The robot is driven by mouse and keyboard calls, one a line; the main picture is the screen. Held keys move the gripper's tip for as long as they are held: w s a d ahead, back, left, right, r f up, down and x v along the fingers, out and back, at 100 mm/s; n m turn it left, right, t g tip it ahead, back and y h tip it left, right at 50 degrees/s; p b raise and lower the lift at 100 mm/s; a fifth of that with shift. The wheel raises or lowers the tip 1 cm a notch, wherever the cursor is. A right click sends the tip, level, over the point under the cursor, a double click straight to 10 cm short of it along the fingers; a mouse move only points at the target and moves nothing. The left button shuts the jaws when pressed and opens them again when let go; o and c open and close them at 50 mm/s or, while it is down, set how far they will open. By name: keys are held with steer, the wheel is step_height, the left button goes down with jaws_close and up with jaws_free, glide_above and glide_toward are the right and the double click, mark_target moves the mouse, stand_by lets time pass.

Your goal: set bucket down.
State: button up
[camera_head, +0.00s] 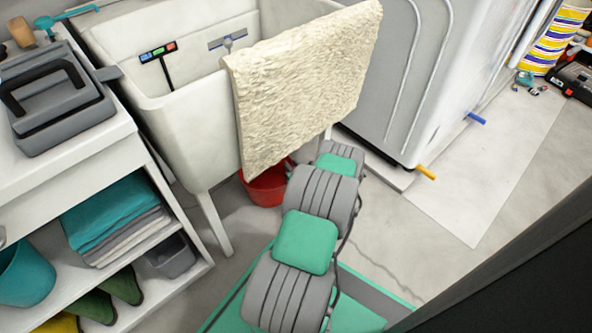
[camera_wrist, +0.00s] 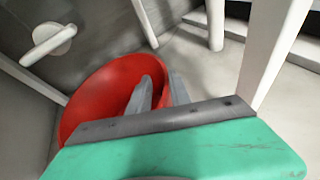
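The red bucket (camera_head: 264,188) is low under the white sink basin, close to the floor. The hanging cream towel and my arm hide part of it. In the wrist view the bucket (camera_wrist: 92,105) lies left of centre and I look into its open top. My gripper (camera_wrist: 160,80) has its two grey fingers close together at the bucket's right edge, one inside and one outside, with the red wall between them. It looks shut on the rim. My gripper is hidden in the head view. I cannot tell whether the bucket's bottom touches the floor.
The sink basin (camera_head: 190,122) stands on white legs (camera_head: 214,222) close to the bucket. The cream towel (camera_head: 300,85) hangs over its front edge. A shelf unit (camera_head: 110,160) is at left and a grey-white appliance (camera_head: 420,70) at right. Open floor (camera_head: 415,225) lies right of my arm.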

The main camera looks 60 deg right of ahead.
steer(key=p+v, duration=0.4)
steer(key=v, duration=0.7)
steer(key=shift+r, duration=0.1)
